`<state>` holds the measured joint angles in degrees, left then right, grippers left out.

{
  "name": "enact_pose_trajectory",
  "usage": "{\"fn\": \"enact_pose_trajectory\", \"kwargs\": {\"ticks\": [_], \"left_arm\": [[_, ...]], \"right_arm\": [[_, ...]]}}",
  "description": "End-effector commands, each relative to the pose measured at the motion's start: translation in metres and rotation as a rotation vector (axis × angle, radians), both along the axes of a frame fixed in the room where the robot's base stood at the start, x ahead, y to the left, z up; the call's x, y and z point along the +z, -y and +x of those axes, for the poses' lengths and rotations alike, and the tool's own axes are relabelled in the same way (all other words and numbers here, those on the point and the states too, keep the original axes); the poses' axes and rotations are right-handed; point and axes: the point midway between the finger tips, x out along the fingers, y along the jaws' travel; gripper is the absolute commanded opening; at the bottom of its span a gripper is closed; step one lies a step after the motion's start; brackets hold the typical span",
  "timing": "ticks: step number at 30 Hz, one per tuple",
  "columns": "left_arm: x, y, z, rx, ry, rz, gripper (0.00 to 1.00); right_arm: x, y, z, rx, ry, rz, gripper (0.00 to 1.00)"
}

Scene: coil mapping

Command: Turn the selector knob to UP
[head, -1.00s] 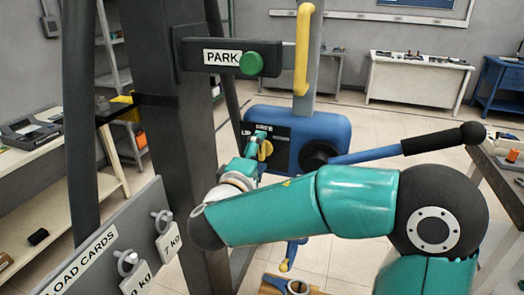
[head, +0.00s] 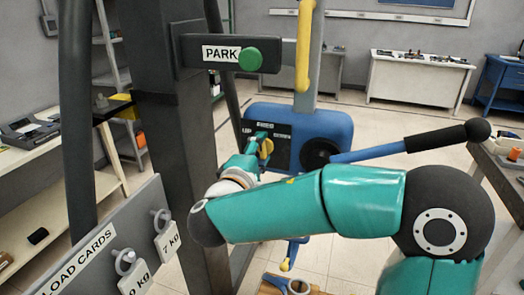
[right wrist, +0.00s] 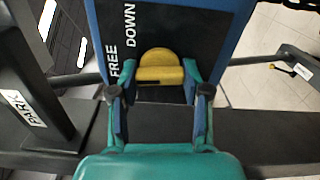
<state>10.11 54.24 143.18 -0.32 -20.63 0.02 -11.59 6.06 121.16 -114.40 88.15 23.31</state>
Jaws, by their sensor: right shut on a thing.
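The yellow selector knob (head: 266,148) sits on the dark label panel of a blue housing (head: 335,126). In the right wrist view the knob (right wrist: 160,67) stands between my fingers, near the words FREE and DOWN (right wrist: 129,25). The UP label (head: 248,130) shows at the left of the panel in the head view. My right gripper (head: 260,140) is shut on the knob, with a finger on each side of it in the right wrist view (right wrist: 160,88). The knob's exact pointing is hard to tell. My left gripper is out of view.
A dark post carries a PARK arm with a green button (head: 251,62). A blue lever with a black grip (head: 435,140) reaches right from the housing. A yellow handle (head: 304,45) stands above. A LOAD CARDS board (head: 105,250) with hanging cards is at lower left.

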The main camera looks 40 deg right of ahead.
Motion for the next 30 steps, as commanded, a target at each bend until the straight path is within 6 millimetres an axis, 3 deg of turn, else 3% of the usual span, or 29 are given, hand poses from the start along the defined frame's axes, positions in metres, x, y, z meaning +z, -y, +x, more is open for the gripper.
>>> {"fn": "enact_pose_trajectory", "kwargs": {"ticks": [1,18,30], "left_arm": [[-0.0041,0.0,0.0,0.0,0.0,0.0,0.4],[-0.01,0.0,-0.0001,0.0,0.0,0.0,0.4],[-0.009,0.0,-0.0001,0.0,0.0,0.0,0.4]], "right_arm": [[-0.0072,-0.0037,0.0015,0.011,-0.039,-0.008,0.12],[-0.0074,-0.0058,0.0033,0.02,-0.423,-0.204,0.13],[-0.0072,-0.0063,0.0038,0.021,-0.527,-0.259,0.13]]}}
